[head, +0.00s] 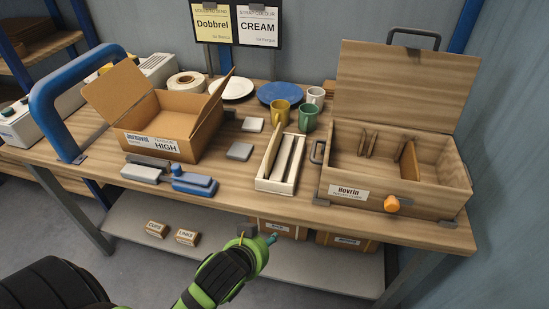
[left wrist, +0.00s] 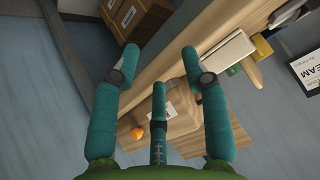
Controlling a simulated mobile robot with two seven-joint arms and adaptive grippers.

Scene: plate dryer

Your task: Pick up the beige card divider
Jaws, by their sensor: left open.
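A narrow cream rack (head: 276,184) stands on the workbench, left of the wooden case. Flat pale panels stand in it; a light beige one (head: 271,146) at its left side looks like the card divider, though I cannot tell for certain. The rack's pale panels (left wrist: 224,55) also show in the left wrist view. Thin brown dividers (head: 408,160) stand inside the wooden case. My left gripper (head: 256,238) is in front of and below the bench edge, apart from the rack. Its teal fingers (left wrist: 158,62) are spread and empty. My right gripper is not in view.
The open wooden case (head: 450,190) with an orange knob (head: 392,204) stands right of the rack. A cardboard box (head: 190,125), mugs (head: 308,117) and a blue stapler-like tool (head: 194,183) stand around. Boxes (head: 345,241) sit on the lower shelf (head: 220,238). The bench's front edge lies above my gripper.

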